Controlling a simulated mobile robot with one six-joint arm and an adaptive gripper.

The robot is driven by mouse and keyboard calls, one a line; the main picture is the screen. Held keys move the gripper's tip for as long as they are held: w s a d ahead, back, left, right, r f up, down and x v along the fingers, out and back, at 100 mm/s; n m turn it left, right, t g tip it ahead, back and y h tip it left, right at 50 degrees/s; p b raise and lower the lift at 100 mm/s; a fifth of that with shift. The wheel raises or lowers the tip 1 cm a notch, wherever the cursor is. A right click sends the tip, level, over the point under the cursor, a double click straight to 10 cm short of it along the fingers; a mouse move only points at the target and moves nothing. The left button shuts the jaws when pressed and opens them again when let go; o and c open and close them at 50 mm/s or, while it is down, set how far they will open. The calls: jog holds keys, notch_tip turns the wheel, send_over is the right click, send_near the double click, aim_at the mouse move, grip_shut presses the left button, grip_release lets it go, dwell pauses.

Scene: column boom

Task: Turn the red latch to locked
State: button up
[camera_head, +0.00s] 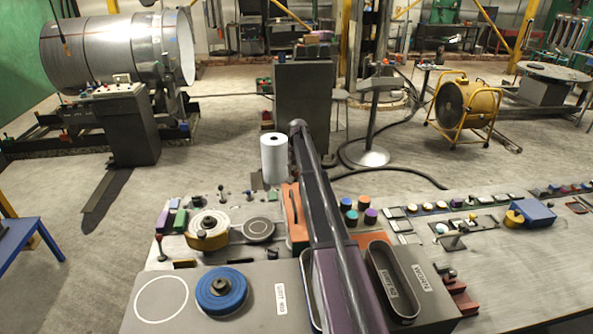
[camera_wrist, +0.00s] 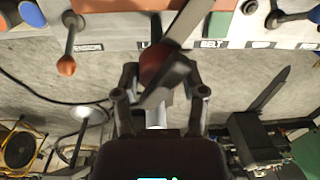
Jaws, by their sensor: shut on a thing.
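In the wrist view, the red latch (camera_wrist: 155,64) shows as a rounded dark red grip in front of the control panel (camera_wrist: 115,27). My gripper (camera_wrist: 162,80) is shut on it, with a dark finger on each side. Grey flat pieces cross diagonally at the grip and hide part of the latch. A panel label beginning with "L" is partly covered behind it, so the latch's setting cannot be read. In the head view my arm runs up the middle, and neither the gripper nor the held latch can be made out.
In the wrist view, a lever with an orange-red ball (camera_wrist: 67,66) stands left of the latch by a "TENSION" label. A green block (camera_wrist: 219,24) sits right, above "BELT". In the head view, a white roll (camera_head: 274,158) and a blue round knob (camera_head: 221,289) stand left of my arm.

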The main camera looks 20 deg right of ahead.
jog(key=n, duration=0.6)
jog(key=shift+s, duration=0.15)
dwell(0.4)
jog(key=o, duration=1)
jog(key=shift+o, duration=0.8)
